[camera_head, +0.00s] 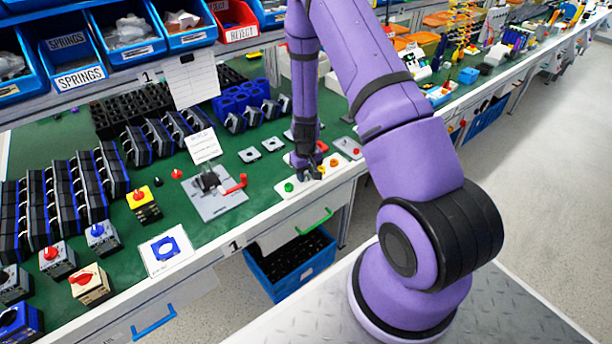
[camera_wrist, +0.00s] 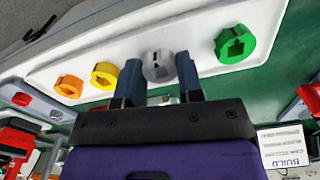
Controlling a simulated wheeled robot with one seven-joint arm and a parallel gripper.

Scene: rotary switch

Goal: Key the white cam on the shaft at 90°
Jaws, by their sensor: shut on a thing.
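The white cam (camera_wrist: 158,66) sits between the two blue fingers of my gripper (camera_wrist: 160,82) in the wrist view. It shows a dark slot in its face and lies at the white tray (camera_wrist: 215,25). I cannot tell whether it still touches the tray. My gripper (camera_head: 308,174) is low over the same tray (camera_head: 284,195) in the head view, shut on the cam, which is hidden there. A grey plate (camera_head: 209,207) with a dark mechanism (camera_head: 207,181) and a red crank handle (camera_head: 234,186) lies to the left. No bare shaft can be made out.
A green cam (camera_wrist: 235,44) is right of the white one; yellow (camera_wrist: 105,75) and orange (camera_wrist: 69,86) cams are left. An instruction card (camera_head: 205,146) stands behind the plate.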

